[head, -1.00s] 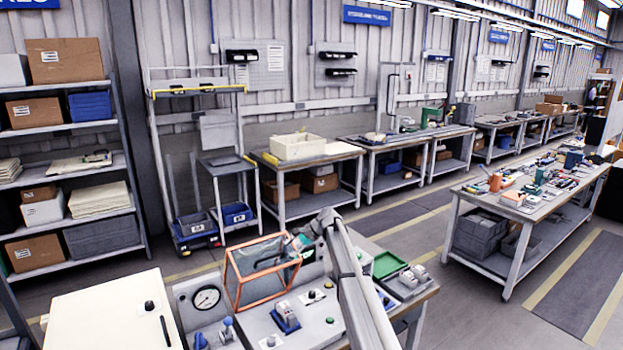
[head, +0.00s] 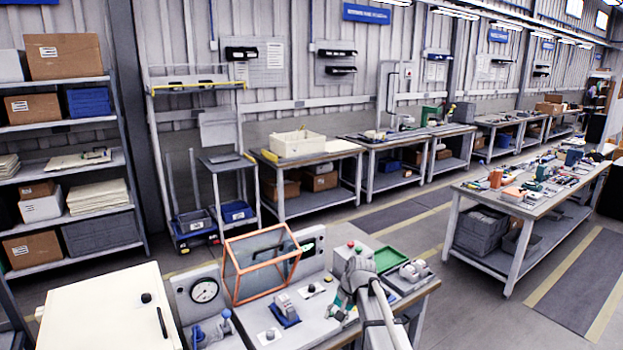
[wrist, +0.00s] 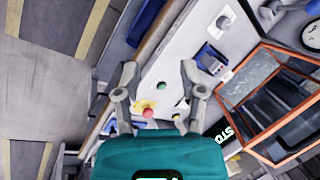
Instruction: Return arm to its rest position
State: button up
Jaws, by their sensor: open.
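My gripper (wrist: 157,75) is open in the wrist view. Its two grey fingers stand wide apart in front of the teal body, with nothing held between them. Behind the gap lies the light workstation panel with small red and green buttons, apparently at a distance. In the head view my arm reaches up from the bottom right over the front bench.
A pressure gauge (head: 204,291) and a blue-based switch (head: 286,310) sit near the box. A green tray (head: 389,259) lies right of my wrist. A cream cabinet (head: 100,310) stands at bottom left. A tool-covered table (head: 540,190) is at right, with open floor between.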

jog(key=s+d+f+n+h+b, duration=0.1)
jog(key=s+d, duration=0.3)
jog(key=s, duration=0.6)
jog(key=s+d+f+n+h+b, duration=0.1)
jog(key=s+d+f+n+h, duration=0.1)
jog(key=s+d, duration=0.3)
jog(key=s, duration=0.4)
jog(key=shift+s+f+h, duration=0.35)
jog(key=shift+h, duration=0.05)
